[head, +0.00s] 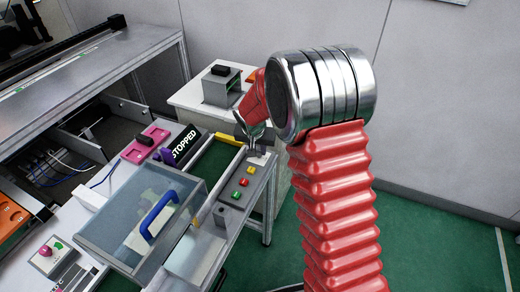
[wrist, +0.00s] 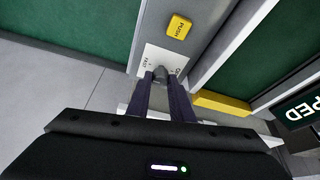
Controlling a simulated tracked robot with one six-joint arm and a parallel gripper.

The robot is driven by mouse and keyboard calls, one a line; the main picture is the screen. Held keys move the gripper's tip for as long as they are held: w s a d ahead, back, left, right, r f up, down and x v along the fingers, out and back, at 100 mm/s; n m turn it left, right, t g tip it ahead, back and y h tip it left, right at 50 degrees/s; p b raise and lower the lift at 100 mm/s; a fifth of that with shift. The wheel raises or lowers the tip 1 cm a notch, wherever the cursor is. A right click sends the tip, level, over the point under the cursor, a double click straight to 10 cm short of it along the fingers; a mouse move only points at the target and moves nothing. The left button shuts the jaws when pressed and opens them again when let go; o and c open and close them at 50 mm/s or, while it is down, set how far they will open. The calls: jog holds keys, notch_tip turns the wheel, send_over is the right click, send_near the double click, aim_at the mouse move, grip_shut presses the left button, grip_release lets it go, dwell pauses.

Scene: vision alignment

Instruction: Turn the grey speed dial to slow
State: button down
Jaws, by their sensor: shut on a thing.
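The grey speed dial (wrist: 160,73) sits on a white label plate (wrist: 155,56) on a grey panel strip in the wrist view. The plate's print is small; one word at its left looks like FAST. My gripper (wrist: 162,82) is at the dial, its two dark fingers on either side, shut on it. The fingers hide part of the dial and the lower plate, so I cannot tell where the dial points. In the head view my gripper (head: 257,143) reaches down to the far end of the panel strip, and the dial is not clearly visible there.
A yellow PUSH button (wrist: 179,27) is close to the dial. Yellow, red (head: 244,182) and green buttons line the panel strip. A STOPPED sign (head: 186,145), a yellow bar (head: 229,139) and a clear cover with a blue handle (head: 159,214) stand nearby.

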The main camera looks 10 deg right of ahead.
jog(key=shift+s+d+n, duration=0.1)
jog(key=shift+n, duration=0.5)
jog(key=shift+d+n+y, duration=0.15)
jog(key=shift+n+y, duration=0.95)
jog(key=shift+n, duration=1.2)
jog(key=shift+d+f+n+g+y, duration=0.1)
jog(key=shift+n+y, duration=0.25)
jog(key=shift+n, duration=0.7)
jog(key=shift+a+r+n+g+y, duration=0.1)
jog(key=shift+n+y, duration=0.3)
jog(key=shift+n, duration=0.6)
jog(key=shift+d+f+n+g+y, duration=0.1)
jog(key=shift+n+y, duration=0.25)
jog(key=shift+n, duration=0.7)
jog(key=n+g, duration=0.1)
jog(key=n, duration=0.1)
jog(key=n+y, duration=0.1)
jog(key=n, duration=0.2)
jog(key=shift+d+n+g, duration=0.1)
jog(key=shift+n+g, duration=0.2)
jog(key=shift+g, duration=0.1)
jog(key=n, duration=0.2)
jog(key=n+g, duration=0.1)
jog(key=n, duration=0.1)
jog(key=n+g+y, duration=0.1)
jog(key=n, duration=0.1)
jog(key=shift+w, duration=0.25)
